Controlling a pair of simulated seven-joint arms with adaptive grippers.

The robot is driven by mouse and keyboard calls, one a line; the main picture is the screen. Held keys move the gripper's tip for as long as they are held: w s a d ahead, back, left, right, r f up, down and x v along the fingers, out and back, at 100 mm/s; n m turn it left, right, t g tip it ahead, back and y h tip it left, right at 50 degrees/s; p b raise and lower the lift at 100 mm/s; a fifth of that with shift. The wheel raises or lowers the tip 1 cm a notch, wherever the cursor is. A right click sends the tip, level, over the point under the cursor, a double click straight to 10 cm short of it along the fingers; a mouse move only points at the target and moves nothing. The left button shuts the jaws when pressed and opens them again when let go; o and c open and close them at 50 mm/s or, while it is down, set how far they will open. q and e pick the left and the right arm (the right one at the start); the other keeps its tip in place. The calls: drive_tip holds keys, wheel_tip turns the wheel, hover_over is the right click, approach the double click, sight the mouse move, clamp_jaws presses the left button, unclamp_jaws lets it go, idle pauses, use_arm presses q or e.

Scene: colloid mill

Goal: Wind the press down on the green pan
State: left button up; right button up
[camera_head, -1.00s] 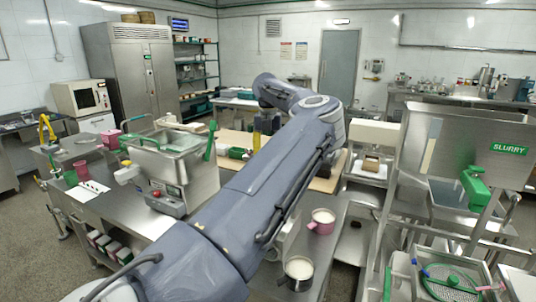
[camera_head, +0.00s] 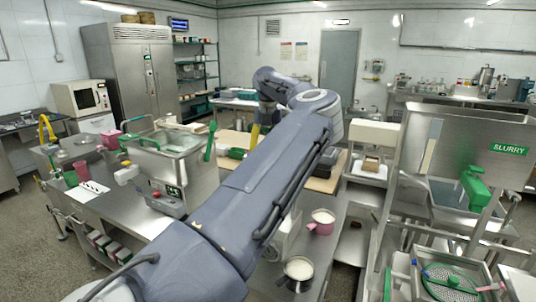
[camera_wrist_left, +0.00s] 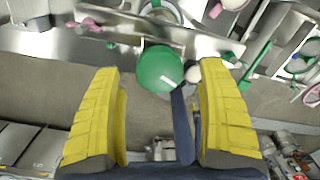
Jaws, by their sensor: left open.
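My left gripper is at the far end of my arm in the head view, its yellow fingers (camera_head: 255,136) pointing down over the middle bench. In the left wrist view the gripper (camera_wrist_left: 160,92) is open, its two yellow fingers apart. A round green knob (camera_wrist_left: 160,68) shows beyond and between the fingertips, in front of a metal plate (camera_wrist_left: 170,34). I cannot tell whether the knob belongs to the press. A green mesh disc (camera_head: 450,282) lies in a tray at the lower right; I cannot tell whether it is the green pan. My right gripper is not in view.
A steel tank (camera_head: 180,165) with green handles stands on the left bench. A SLURRY hopper (camera_head: 480,140) stands on a frame at right. A pink-handled pan (camera_head: 321,222) and a dark-handled pan (camera_head: 298,268) sit beside my arm, which hides part of the bench.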

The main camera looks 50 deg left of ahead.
use_arm(q)
wheel_tip(320, 180, up, 10)
idle(0.5)
drive_tip(key=shift+s+f, duration=0.1)
drive_tip(key=shift+f, duration=0.05)
